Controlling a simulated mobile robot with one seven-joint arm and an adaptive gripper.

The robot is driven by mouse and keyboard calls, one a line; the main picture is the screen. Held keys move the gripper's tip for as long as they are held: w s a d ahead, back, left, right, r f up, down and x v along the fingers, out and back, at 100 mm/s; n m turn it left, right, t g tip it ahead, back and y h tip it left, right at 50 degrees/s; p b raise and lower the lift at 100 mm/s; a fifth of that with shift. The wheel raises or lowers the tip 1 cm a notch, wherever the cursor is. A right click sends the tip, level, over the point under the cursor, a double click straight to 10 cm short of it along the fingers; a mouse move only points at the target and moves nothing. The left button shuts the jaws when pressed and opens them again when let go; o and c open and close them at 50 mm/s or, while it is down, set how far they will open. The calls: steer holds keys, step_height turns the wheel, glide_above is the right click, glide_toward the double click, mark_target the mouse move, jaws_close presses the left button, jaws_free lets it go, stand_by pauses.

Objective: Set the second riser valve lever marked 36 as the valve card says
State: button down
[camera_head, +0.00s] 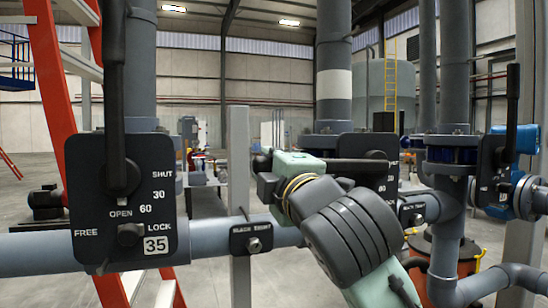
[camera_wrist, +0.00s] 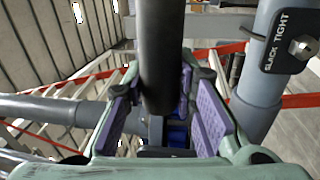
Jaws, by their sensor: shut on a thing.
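The second riser's dark valve plate (camera_head: 350,147) stands mid-picture in the head view, partly covered by my gripper and arm. Its number is hidden, and "30" shows at its right side. Its black lever (camera_head: 345,172) lies about level, its handle running left from the plate into my gripper (camera_head: 270,172). In the wrist view the lever's round black bar (camera_wrist: 162,50) passes between the purple pads of my gripper (camera_wrist: 165,100), which is shut on it. No valve card is readable.
A plate marked 35 (camera_head: 148,205) is at left, its lever (camera_head: 115,90) upright. Another plate (camera_head: 492,170) at right also has an upright lever. A slack/tight knob plate (camera_head: 250,238) sits on the grey pipe. A red ladder (camera_head: 60,90) stands at left.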

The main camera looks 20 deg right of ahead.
steer(key=shift+f+n+b, duration=0.3)
steer(key=shift+f+n, duration=0.2)
steer(key=shift+f, duration=0.45)
steer(key=c, duration=1.3)
jaws_free()
steer(key=shift+s, duration=0.1)
steer(key=s+f, duration=0.1)
steer(key=s, duration=1)
steer(key=shift+s+d+f, duration=0.35)
steer(key=shift+d, duration=0.1)
